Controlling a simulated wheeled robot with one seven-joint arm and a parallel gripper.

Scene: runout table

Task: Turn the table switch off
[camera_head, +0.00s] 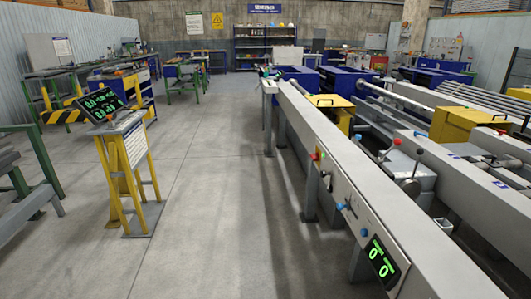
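The long grey runout table (400,226) runs from the right foreground toward the back of the hall. Its front panel carries a small red and green control (316,156), a dark lever-like switch (327,181), and blue knobs (341,207) and (364,232). My gripper is not in view.
A yellow stand (125,165) with a lit green display stands on the left. The concrete floor (225,190) between it and the table is clear. Workbenches line the left, and yellow-covered machinery (468,124) stands behind the table.

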